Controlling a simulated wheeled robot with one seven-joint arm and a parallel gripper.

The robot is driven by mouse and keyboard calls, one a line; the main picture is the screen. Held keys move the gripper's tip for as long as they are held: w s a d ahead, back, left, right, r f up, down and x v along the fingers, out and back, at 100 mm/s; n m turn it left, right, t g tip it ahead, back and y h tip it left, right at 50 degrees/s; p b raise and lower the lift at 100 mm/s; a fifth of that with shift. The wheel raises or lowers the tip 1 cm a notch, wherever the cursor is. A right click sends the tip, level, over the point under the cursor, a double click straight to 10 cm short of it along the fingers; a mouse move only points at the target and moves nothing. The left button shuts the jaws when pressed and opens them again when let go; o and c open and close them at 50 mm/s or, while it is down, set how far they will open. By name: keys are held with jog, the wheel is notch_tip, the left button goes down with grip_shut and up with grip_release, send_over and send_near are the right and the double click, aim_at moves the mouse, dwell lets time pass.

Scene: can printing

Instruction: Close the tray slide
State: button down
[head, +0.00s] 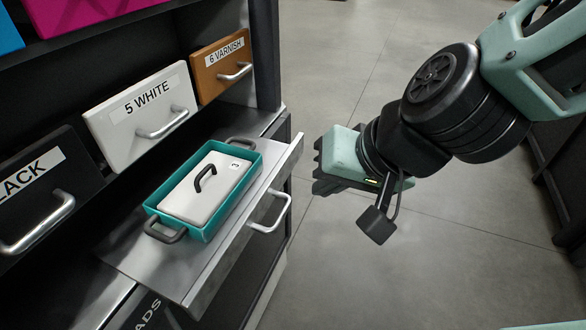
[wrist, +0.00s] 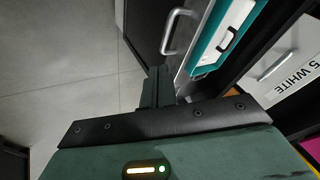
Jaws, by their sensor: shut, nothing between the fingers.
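The tray slide (head: 222,256), a metal shelf with a front lip and a silver bar handle (head: 270,212), is pulled out from the dark cabinet. A teal tray (head: 217,222) with dark handles and a white lidded block (head: 205,188) inside sits on it. My gripper (head: 318,171) is shut and empty, in the air to the right of the slide's front, apart from the handle. In the wrist view my shut fingers (wrist: 157,88) point toward the slide's front, with the slide's handle (wrist: 178,32) just beyond and the teal tray (wrist: 222,38) to the right.
Labelled drawers stand above the slide: a black one (head: 35,190), the white "5 WHITE" (head: 143,115) and the brown "6 VARNISH" (head: 221,66), each with a protruding silver handle. Open grey floor (head: 400,265) lies right of the cabinet.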

aim_at(228, 154)
jog(key=w+a+f+m+t+h+b, duration=0.1)
jog(key=w+a+f+m+t+b, duration=0.1)
jog(key=w+f, duration=0.5)
jog(key=shift+w+a+f+m+h+b, duration=0.35)
jog(key=shift+w+a+m+b, duration=0.35)
jog(key=shift+w+a+b, duration=0.95)
jog(key=shift+w+d, duration=0.15)
jog(key=shift+d, duration=0.15)
jog(key=w+a+p, duration=0.1)
jog(key=a+p, duration=0.3)
jog(key=w+a+p, duration=0.2)
jog(key=a+p, duration=0.2)
jog(key=w+a+p, duration=0.2)
jog(key=a+p, duration=0.2)
jog(key=shift+a+r, duration=0.1)
jog(key=shift+r, duration=0.25)
jog(key=shift+w+a+f+p, duration=0.2)
jog(key=shift+w+a+p, duration=0.1)
jog(key=shift+a+p, duration=0.4)
jog(key=shift+f, duration=0.15)
